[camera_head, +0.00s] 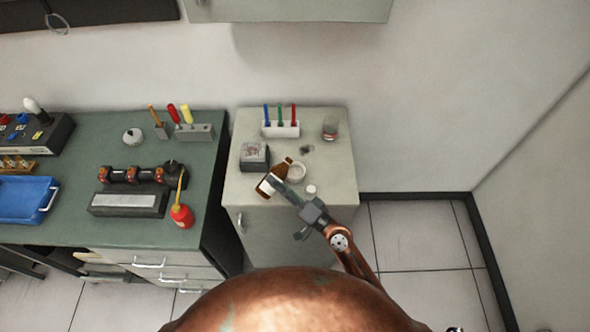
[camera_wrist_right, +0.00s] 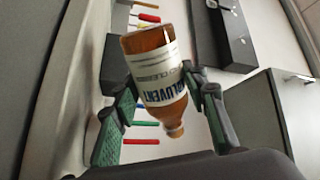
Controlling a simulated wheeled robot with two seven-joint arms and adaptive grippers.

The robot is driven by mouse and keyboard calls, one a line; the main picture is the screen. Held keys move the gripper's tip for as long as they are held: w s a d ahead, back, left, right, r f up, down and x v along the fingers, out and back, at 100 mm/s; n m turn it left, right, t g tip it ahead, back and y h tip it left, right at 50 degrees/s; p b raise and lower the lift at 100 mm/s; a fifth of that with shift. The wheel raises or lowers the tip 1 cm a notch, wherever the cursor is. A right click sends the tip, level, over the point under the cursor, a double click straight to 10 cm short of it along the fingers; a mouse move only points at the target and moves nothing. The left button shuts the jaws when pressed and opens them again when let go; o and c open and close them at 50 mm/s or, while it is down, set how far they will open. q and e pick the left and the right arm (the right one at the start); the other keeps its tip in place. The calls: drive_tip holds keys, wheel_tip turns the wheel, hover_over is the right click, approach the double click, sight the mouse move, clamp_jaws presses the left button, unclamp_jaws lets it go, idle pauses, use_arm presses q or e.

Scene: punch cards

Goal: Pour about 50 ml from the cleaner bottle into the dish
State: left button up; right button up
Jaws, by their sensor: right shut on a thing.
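The cleaner bottle (camera_head: 268,185) is brown with a white label. My right gripper (camera_head: 282,187) is shut on it, above the cabinet top. The bottle is tilted, with its neck toward the upper right of the head view, close to the dish (camera_head: 298,169). The dish is small, white and round; its inside is too small to read. The right wrist view shows the bottle (camera_wrist_right: 157,75) between both fingers of the right gripper (camera_wrist_right: 160,98), its neck pointing down in the picture. No stream of liquid can be made out. My left gripper is out of view.
A white cap (camera_head: 311,189) lies near the dish. Behind stand a pen rack (camera_head: 281,130), a glass jar (camera_head: 330,128) and a dark-sided box (camera_head: 255,157). A green workbench (camera_head: 100,220) with tools stands to the left. The cabinet's right front is clear.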

sight(284, 176)
drive_tip(key=shift+o, duration=0.2)
drive_tip(key=shift+r, duration=0.1)
drive_tip(key=n, duration=0.1)
drive_tip(key=w+d+n+b, duration=0.1)
drive_tip(key=n, duration=0.1)
drive_tip(key=n+g+b, duration=0.1)
drive_tip(key=n, duration=0.1)
drive_tip(key=shift+w+d+r, duration=0.3)
drive_tip(key=shift+d+r, duration=0.05)
drive_tip(key=shift+c, duration=0.2)
drive_tip(key=shift+w+f+n+g+b, duration=0.1)
drive_tip(key=shift+f+n+g+b, duration=0.2)
drive_tip(key=shift+n+b, duration=0.35)
drive_tip(key=shift+f+n+g+b, duration=0.3)
drive_tip(key=shift+f+n, duration=0.25)
drive_tip(key=shift+n, duration=0.4)
drive_tip(key=shift+r+n+p, duration=0.5)
drive_tip(key=shift+n+p, duration=0.05)
drive_tip(key=shift+n, duration=0.95)
drive_tip(key=shift+r+n+g+p, duration=0.3)
drive_tip(key=shift+r+n+p, duration=0.95)
drive_tip(key=shift+p, duration=0.35)
